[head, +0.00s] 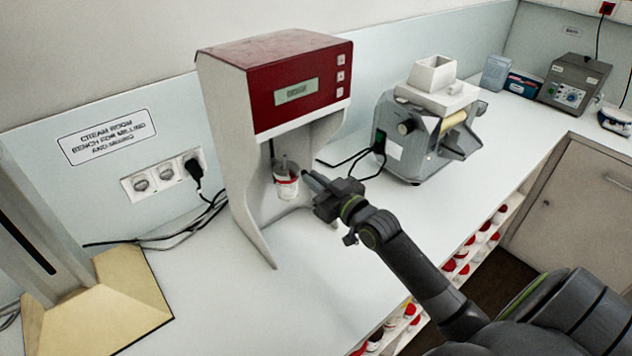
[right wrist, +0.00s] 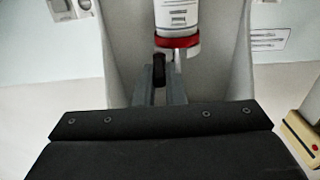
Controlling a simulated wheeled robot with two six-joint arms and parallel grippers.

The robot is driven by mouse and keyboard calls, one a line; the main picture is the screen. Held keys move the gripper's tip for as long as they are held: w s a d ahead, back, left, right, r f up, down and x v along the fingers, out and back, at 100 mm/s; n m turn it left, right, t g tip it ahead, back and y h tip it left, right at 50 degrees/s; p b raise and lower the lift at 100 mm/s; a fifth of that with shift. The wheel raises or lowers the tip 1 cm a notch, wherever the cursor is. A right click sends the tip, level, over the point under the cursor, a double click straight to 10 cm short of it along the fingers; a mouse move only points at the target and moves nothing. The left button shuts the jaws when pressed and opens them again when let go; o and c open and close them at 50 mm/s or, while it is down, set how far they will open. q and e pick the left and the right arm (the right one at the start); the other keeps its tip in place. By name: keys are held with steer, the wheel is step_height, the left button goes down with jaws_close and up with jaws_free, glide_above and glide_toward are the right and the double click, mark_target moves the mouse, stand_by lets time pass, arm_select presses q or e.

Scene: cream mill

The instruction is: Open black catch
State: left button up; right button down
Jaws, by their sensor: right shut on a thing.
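The red and white mixing machine (head: 290,90) stands on the bench against the wall. A white jar with a red band (head: 286,187) is held in its open bay; the jar also shows in the right wrist view (right wrist: 178,18). My right gripper (head: 311,180) reaches into the bay from the right, close beside the jar. In the right wrist view, its two fingers (right wrist: 165,82) are shut on the small black catch (right wrist: 159,67), just below and left of the jar's red band. The catch is hidden behind the gripper in the head view. My left gripper is out of view.
A grey roller mill (head: 425,130) with a white hopper stands right of the machine. Black cables (head: 190,225) lie on the bench to the left, near the wall sockets (head: 165,175). Bench in front of the machine is clear.

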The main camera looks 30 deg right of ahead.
steer(key=shift+f, duration=0.1)
steer(key=c, duration=1.5)
jaws_free()
steer(key=shift+w, duration=0.15)
steer(key=s+d+p, duration=0.2)
steer(key=s+p, duration=0.3)
steer(key=s, duration=1.2)
steer(key=shift+d, duration=0.35)
steer(key=shift+s, duration=0.1)
